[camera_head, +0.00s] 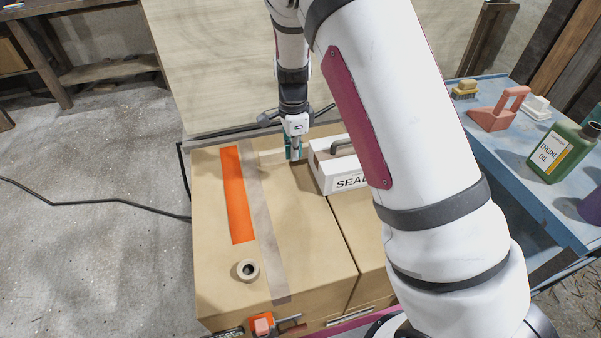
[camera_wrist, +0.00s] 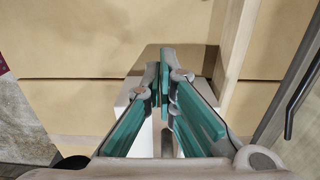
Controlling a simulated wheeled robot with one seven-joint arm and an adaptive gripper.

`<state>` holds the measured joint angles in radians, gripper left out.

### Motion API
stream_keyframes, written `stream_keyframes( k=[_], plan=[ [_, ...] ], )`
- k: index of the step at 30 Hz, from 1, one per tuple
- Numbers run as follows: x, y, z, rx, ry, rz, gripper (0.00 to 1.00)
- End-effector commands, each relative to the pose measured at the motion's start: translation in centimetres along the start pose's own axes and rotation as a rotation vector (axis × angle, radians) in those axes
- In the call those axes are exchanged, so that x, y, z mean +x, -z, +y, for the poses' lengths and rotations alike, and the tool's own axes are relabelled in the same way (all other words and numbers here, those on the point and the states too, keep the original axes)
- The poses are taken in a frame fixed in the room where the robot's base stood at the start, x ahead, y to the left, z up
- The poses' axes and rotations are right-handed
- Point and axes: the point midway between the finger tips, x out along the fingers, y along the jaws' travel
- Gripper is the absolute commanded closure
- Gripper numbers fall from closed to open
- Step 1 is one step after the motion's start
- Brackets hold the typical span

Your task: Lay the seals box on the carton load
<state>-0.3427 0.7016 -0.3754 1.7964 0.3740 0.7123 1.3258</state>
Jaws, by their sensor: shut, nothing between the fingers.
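The seals box (camera_head: 338,182) is white, lettered "SEAL" as far as it shows, with a grey-green handle on top. It appears to rest on the carton load (camera_head: 290,240), near the back and by the seam between cartons; my arm hides its right part. My gripper (camera_head: 293,152) is just left of the box's back end, low over the cartons. Its teal fingers are together and empty in the wrist view (camera_wrist: 166,85). Whether it touches the box is unclear. The wrist view also shows the tan carton tops (camera_wrist: 75,45).
A tape roll (camera_head: 247,270) and an orange strip (camera_head: 237,195) lie on the left carton. A plywood panel (camera_head: 210,70) stands behind the load. A blue bench (camera_head: 500,160) at right holds a green oil bottle (camera_head: 562,150) and tools. The floor at left has a black cable (camera_head: 90,203).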

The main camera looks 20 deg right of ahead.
Motion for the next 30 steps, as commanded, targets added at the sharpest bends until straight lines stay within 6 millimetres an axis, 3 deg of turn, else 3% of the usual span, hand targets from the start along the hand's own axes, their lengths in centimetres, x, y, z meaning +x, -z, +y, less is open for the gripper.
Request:
stream_keyframes(
  k=[8,20,24,30],
  plan=[
    [2.9,0.0,0.0,0.010,-0.005,0.003,1.00],
    [10.6,0.1,0.1,0.008,-0.005,0.003,1.00],
    [10.2,2.3,0.0,0.011,-0.001,0.002,1.00],
    [10.2,3.8,0.0,0.008,-0.001,0.002,1.00]
  ],
)
